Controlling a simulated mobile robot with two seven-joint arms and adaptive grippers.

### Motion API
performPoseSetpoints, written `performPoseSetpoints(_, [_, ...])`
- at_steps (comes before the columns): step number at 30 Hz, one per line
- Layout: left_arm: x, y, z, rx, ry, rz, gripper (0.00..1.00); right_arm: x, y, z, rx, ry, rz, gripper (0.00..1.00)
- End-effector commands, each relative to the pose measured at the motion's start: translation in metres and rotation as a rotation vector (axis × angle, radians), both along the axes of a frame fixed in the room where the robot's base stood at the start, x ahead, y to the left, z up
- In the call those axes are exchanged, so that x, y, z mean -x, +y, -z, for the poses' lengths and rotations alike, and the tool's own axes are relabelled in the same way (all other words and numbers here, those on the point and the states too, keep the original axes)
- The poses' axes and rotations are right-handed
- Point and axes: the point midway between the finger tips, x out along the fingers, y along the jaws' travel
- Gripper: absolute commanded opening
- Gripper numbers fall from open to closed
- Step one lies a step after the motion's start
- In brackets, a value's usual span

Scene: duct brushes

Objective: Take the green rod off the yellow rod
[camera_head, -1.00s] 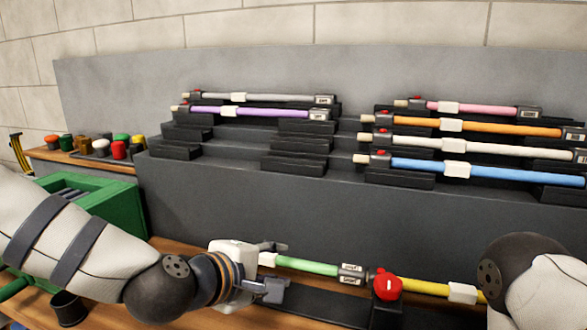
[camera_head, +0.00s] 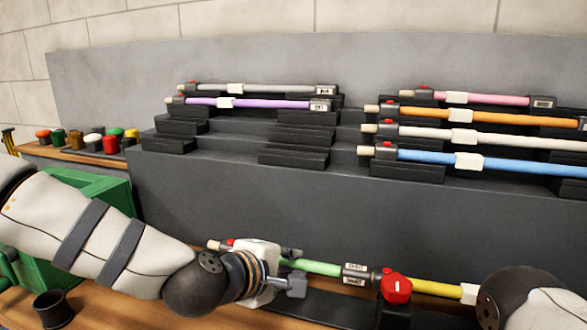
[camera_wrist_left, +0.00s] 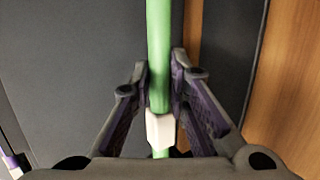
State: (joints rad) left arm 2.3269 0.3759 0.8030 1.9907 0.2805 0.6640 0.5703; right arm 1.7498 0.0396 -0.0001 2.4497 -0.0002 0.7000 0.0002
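The green rod (camera_head: 316,267) lies along the bench, its dark labelled end (camera_head: 355,274) meeting the yellow rod (camera_head: 436,288) in line to its right. A red knob (camera_head: 397,290) stands on a dark block by the joint. My left gripper (camera_head: 292,268) is at the green rod, left of the joint. In the left wrist view the green rod (camera_wrist_left: 159,50) runs between its fingers (camera_wrist_left: 160,85), which press in from both sides, just beyond a white collar (camera_wrist_left: 160,130). My right arm covers the yellow rod's right part; its gripper is out of sight.
Several rods, including a purple one (camera_head: 250,103) and a blue one (camera_head: 520,166), rest on a stepped dark rack (camera_head: 230,175) behind. A green crate (camera_head: 100,190), a black cup (camera_head: 53,309) and several coloured caps (camera_head: 110,144) are at left.

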Motion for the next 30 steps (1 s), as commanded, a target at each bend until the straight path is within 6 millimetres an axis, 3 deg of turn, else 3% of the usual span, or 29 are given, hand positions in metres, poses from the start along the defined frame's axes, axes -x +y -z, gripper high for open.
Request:
performPoseSetpoints(8, [-0.001, 0.002, -0.001, 0.0, -0.001, -0.001, 0.0, 0.0, 0.0, 0.0, 0.0, -0.001, 0.0, 1.0])
performPoseSetpoints(30, [-0.013, 0.039, -0.001, 0.0, -0.002, -0.001, 0.0, -0.003, 0.0, -0.003, 0.0, -0.012, 0.0, 1.0])
